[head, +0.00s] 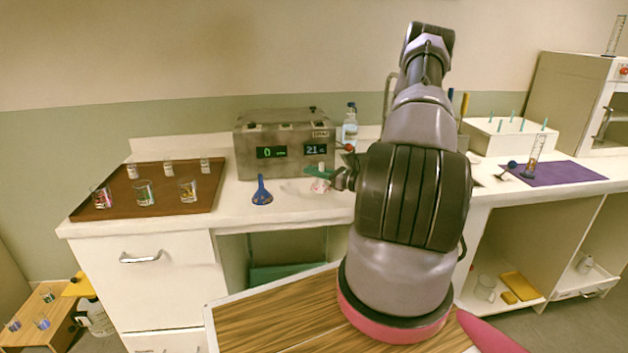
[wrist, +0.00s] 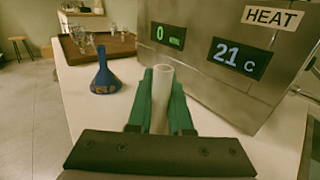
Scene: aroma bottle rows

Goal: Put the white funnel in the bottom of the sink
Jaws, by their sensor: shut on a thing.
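My gripper (head: 318,172) has green fingers and is shut on the white funnel (head: 320,186), in front of the grey heater box. In the wrist view the funnel's white tube (wrist: 161,98) stands upright between the green fingers (wrist: 162,82). The funnel's wider part shows below the fingers in the head view; I cannot tell whether it touches the counter. The sink basin is not visible; my arm covers that part of the counter. A curved tap (head: 388,95) shows partly behind my arm.
A blue funnel (head: 262,192) stands on the counter to the left, also in the wrist view (wrist: 104,75). The heater box (head: 285,145) is close behind. A brown tray (head: 150,206) holds several glasses. Right of my arm are a white rack (head: 508,137) and a purple mat (head: 560,173).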

